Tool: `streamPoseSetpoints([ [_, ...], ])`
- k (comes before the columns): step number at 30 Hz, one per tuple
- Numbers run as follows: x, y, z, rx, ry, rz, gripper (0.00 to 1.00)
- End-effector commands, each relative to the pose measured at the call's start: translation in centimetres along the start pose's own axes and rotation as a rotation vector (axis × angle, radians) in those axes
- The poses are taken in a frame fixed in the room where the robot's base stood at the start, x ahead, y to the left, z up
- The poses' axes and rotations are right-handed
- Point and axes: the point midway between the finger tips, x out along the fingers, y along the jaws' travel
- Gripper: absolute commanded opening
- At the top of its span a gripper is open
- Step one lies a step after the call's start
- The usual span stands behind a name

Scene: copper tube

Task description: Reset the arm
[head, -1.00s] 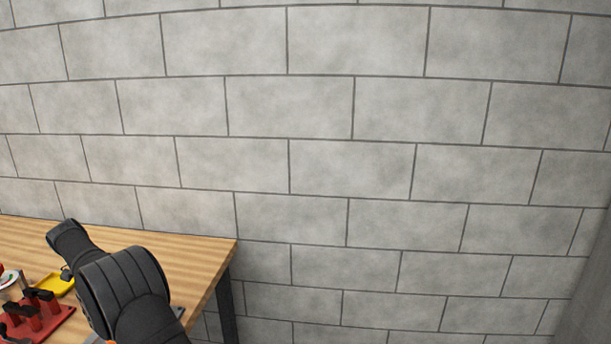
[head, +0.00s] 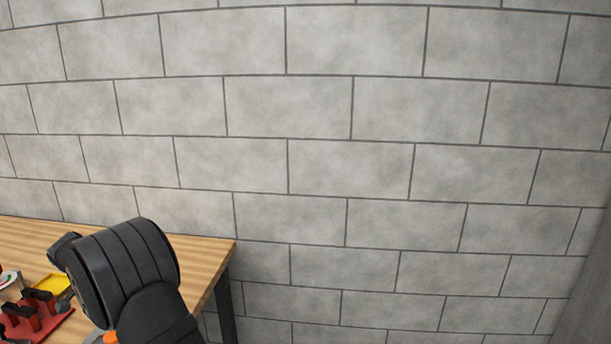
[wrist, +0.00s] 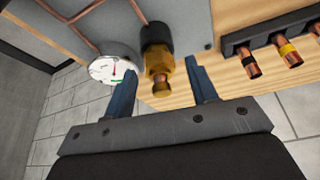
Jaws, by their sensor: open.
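My gripper (wrist: 160,72) is open, its two blue fingers apart at the middle of the wrist view. A brass fitting (wrist: 158,75) with a black collar shows between and beyond the fingertips; I see no finger closed on it. In the head view, my dark arm reaches over the table at the lower left, and the gripper there is mostly hidden behind it.
A wooden table (head: 212,258) fills the lower left, with a red fixture (head: 52,320), a yellow tray (head: 54,281) and a white-faced gauge (wrist: 105,69). The wrist view shows a grey panel (wrist: 190,30) and a dark rack (wrist: 262,32) holding taped copper tubes. A block wall (head: 400,170) stands behind.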

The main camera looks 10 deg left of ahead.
Motion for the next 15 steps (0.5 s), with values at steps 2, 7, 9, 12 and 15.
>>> streamPoseSetpoints([
  [2,-0.01,0.12,0.0,-0.058,0.0,-0.024,0.53],
  [7,0.0,0.18,-0.04,-0.184,0.0,-0.077,0.53],
  [9,0.02,0.24,-0.03,-0.235,0.0,-0.098,0.53],
  [12,0.0,0.27,-0.1,-0.303,0.0,-0.127,0.53],
  [15,0.05,0.31,-0.1,-0.368,-0.001,-0.153,0.53],
])
